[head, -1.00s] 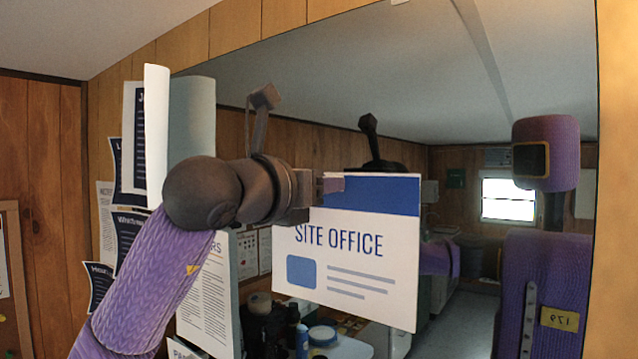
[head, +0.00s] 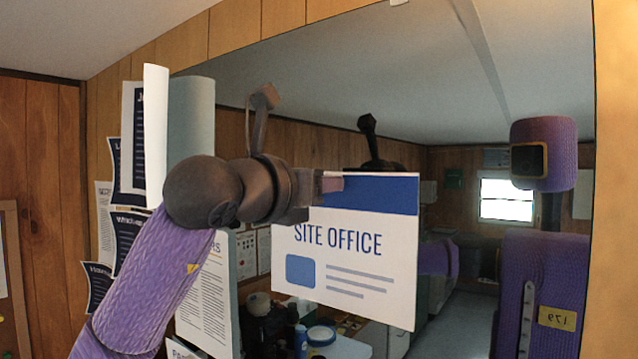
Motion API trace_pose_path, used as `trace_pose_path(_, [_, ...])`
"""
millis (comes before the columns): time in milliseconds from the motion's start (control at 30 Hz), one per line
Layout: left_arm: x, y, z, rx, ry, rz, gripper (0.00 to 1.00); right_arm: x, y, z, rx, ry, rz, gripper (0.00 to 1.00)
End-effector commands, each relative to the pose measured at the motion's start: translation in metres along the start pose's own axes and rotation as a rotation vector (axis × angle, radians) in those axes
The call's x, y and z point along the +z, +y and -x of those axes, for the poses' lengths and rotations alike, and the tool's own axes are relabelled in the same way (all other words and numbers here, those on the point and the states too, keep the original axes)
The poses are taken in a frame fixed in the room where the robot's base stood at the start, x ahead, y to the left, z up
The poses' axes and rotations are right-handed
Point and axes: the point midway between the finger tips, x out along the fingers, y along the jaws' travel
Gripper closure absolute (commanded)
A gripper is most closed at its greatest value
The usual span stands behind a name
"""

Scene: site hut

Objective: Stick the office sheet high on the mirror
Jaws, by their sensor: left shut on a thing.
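The office sheet (head: 350,250) is white with a blue top band and the words "SITE OFFICE". It hangs upright in front of the mirror (head: 400,75), in the middle of the head view. My left gripper (head: 332,184) is shut on the sheet's upper left edge. I cannot tell whether the back of the sheet touches the glass. The mirror reflects my purple body at the right and a dark arm behind the sheet's top edge. My right gripper itself does not show.
Several notices (head: 125,235) are fixed to the wood wall left of the mirror, and one white sheet (head: 156,135) stands out from it. The mirror's upper part is bare. The reflection shows a window, a cluttered table and the hut's floor.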

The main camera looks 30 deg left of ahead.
Motion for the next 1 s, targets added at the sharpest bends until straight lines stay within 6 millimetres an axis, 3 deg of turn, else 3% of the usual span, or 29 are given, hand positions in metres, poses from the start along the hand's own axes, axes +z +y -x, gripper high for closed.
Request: trace_pose_path(1000, [0.0,0.0,0.012,0.0,0.0,0.0,1.0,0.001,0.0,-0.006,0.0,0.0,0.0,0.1])
